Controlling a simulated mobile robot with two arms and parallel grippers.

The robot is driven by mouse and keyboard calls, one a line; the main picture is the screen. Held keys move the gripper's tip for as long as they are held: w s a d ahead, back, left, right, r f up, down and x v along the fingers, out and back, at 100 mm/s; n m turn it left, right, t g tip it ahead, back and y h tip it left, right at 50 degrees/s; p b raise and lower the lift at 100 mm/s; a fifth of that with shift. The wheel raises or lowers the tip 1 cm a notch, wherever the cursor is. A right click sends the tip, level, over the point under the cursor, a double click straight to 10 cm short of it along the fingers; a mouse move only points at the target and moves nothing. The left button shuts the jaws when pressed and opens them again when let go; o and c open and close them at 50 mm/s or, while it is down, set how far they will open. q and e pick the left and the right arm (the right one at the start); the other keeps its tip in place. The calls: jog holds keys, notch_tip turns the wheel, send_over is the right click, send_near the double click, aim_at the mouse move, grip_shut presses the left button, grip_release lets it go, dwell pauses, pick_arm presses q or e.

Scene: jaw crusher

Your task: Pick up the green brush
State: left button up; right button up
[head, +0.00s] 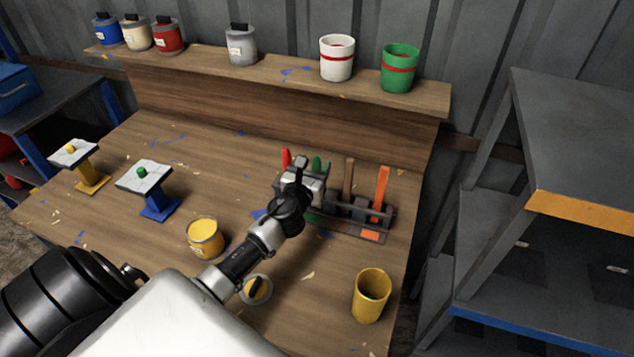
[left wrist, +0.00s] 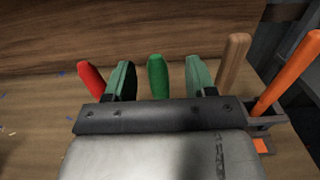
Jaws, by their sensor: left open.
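The green brush (head: 317,164) stands upright in a dark brush holder (head: 355,211) on the wooden bench; only its handle top shows past my gripper. In the left wrist view the green handle (left wrist: 157,76) stands between the two fingers of my left gripper (left wrist: 160,78), with a gap on each side. The left gripper (head: 305,178) is open and over the holder. The brush's lower part is hidden by the gripper body. My right gripper is not in view.
A red handle (left wrist: 92,80) stands just left of the gripper, a brown one (left wrist: 233,62) and an orange one (left wrist: 290,72) to its right. A yellow paint can (head: 205,238) and a yellow cup (head: 371,295) stand nearer. Several cans line the raised shelf (head: 285,72).

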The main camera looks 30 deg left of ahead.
pick_arm(q)
jog(key=x, duration=0.4)
jog(key=shift+w+a+f, duration=0.1)
jog(key=shift+w+a, duration=0.1)
jog(key=shift+a, duration=0.05)
jog(key=shift+w, duration=0.3)
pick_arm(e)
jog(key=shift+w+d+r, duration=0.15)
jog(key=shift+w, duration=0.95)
pick_arm(q)
jog(key=shift+s, duration=0.1)
jog(key=shift+c, duration=0.3)
jog(key=shift+c, duration=1.3)
jog(key=c, duration=0.7)
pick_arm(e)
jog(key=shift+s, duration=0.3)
